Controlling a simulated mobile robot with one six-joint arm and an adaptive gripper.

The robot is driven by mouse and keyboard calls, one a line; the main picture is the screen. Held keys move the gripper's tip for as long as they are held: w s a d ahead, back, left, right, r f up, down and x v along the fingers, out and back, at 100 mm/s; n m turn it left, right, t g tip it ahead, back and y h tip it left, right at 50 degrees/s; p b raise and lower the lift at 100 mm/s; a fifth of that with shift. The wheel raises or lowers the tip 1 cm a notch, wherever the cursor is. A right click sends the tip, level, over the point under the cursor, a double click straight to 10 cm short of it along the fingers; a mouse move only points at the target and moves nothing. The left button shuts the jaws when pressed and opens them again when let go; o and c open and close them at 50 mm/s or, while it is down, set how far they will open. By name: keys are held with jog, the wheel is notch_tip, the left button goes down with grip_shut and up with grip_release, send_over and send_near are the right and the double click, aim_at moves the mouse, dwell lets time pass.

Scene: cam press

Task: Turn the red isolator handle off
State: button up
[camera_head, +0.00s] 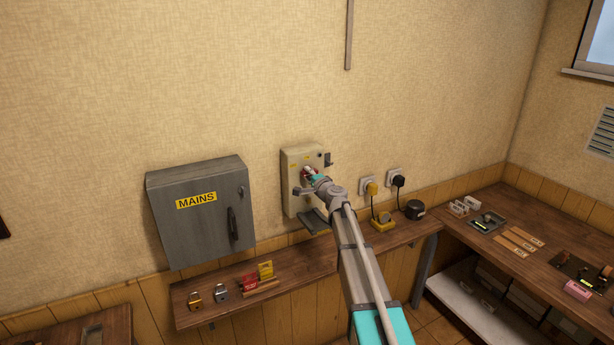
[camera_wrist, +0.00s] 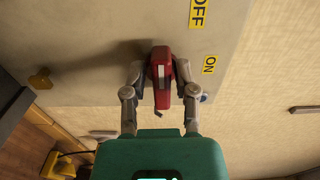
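The red isolator handle (camera_wrist: 162,82) sits on the front of a beige box (camera_head: 297,200) on the wall. In the wrist view it stands between the two fingers of my gripper (camera_wrist: 161,76), which lie close along its sides. The fingers look closed on it, though the contact itself is hard to see. A yellow ON label (camera_wrist: 209,64) is to the right of the handle, and a yellow OFF label (camera_wrist: 198,13) is above that. In the head view the handle (camera_head: 308,171) is small and partly hidden by my gripper (camera_head: 311,176).
A grey MAINS cabinet (camera_head: 200,220) hangs left of the box. A wooden shelf (camera_head: 340,258) below bears padlocks (camera_head: 221,292) and red and yellow tags (camera_head: 265,270). Sockets with plugs (camera_head: 372,188) are right of the box. A bench (camera_head: 500,240) stands at the right.

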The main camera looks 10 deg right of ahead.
jog(key=shift+o, duration=0.6)
jog(key=shift+w+d, duration=0.1)
jog(key=v, duration=1.2)
jog(key=s+a+f+n+g+y+b, duration=0.1)
jog(key=s+a+f+n+g+b, duration=0.1)
jog(key=s+a+f+n+g, duration=0.45)
jog(key=s+a+f+n+g+y+b, duration=0.1)
jog(key=s+a+f+n+g+b, duration=0.2)
jog(key=s+f, duration=0.55)
jog(key=s+d+f+n+g+h, duration=0.2)
jog(key=s+f+g+h, duration=0.1)
jog(key=s, duration=0.6)
jog(key=s+d+f+n+g+h+b, duration=0.1)
jog(key=s+d+f+n+g+h, duration=0.1)
jog(key=s+f, duration=0.5)
jog(key=s+d+g+h, duration=0.1)
jog(key=s+g+h, duration=0.1)
jog(key=shift+s+d+n+g+h, duration=0.25)
jog(key=shift+d+n+g+h, duration=0.05)
jog(key=shift+d+n+g, duration=0.05)
